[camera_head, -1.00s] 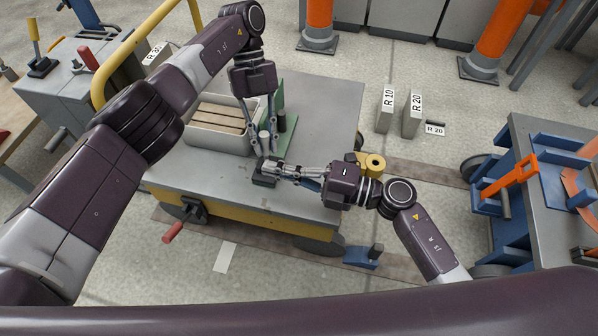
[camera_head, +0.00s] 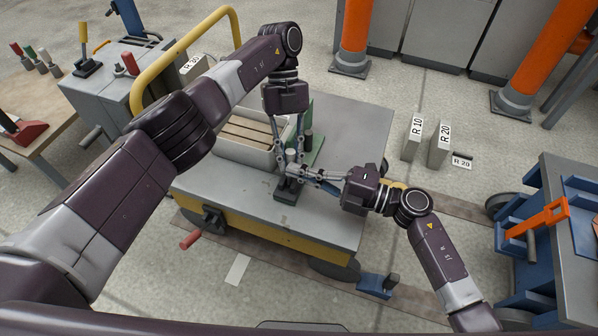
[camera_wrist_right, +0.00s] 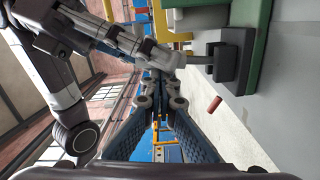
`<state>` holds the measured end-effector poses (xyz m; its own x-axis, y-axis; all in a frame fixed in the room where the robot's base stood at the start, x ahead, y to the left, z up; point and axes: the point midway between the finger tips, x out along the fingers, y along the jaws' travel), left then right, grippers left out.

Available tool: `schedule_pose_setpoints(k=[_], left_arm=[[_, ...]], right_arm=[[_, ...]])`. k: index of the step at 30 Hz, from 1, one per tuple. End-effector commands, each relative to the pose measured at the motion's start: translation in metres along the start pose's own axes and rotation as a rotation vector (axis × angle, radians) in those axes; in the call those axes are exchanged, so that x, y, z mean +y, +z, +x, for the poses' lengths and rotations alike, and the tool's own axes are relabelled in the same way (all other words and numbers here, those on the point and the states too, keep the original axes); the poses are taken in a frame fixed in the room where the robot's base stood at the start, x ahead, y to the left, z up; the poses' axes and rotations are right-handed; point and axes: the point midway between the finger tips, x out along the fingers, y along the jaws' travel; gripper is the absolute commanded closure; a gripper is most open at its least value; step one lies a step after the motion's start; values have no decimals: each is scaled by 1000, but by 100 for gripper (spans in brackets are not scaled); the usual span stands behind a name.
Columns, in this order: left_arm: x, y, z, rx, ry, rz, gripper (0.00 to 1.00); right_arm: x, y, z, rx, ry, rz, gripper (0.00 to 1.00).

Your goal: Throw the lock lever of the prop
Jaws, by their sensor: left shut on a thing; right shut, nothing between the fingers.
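A small dark block with a grey stub (camera_wrist_right: 226,62) is in the right wrist view, and its dark foot (camera_head: 287,190) stands near the cart's front edge in the head view. I cannot tell which part is the lock lever. My left gripper (camera_head: 289,168) reaches down from above, shut on a slim grey part just above this foot; fingers hide most of it. My right gripper (camera_head: 308,174) comes in from the right, shut and empty, its tips beside the left fingertips. In the right wrist view its tips (camera_wrist_right: 160,76) meet close to the grey stub; contact is unclear.
A green stand (camera_head: 316,143) and a pale open box (camera_head: 246,153) with wooden slats sit behind the grippers on the grey cart top (camera_head: 350,135). The cart top is clear to the right. A blue bench (camera_head: 550,175) stands farther right.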

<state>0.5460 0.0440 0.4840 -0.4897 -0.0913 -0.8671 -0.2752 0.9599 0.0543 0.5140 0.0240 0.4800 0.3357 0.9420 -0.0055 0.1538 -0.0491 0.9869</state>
Motion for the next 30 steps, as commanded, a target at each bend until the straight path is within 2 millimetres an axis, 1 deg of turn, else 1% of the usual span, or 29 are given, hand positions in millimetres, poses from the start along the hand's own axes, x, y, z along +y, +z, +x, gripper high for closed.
schedule_pose_setpoints(k=[1,6,7,11,12,20,23,26,29,30], left_arm=[[-3,-3,-1,4,-3,9,100],[-3,-4,0,8,-2,11,100],[-3,-4,0,9,-2,12,81],[-3,-5,1,14,0,13,67],[-3,-6,1,15,1,13,66],[-2,-5,2,17,0,10,66],[-1,-2,-1,16,-17,-32,66],[1,6,-11,15,-68,-146,66],[4,22,-26,13,-155,-328,66],[5,30,-34,11,-203,-413,66]], right_arm=[[1,10,-3,-27,1,-2,100],[2,12,-4,-32,1,-3,100],[2,12,-4,-33,1,-4,100],[2,13,-4,-33,0,-5,100],[2,13,-4,-33,0,-5,100],[2,12,-3,-31,2,-5,100],[2,11,-3,-30,2,-5,100],[2,10,-3,-28,2,-4,100],[2,10,-3,-26,1,-4,100],[1,9,-3,-25,1,-3,100]])
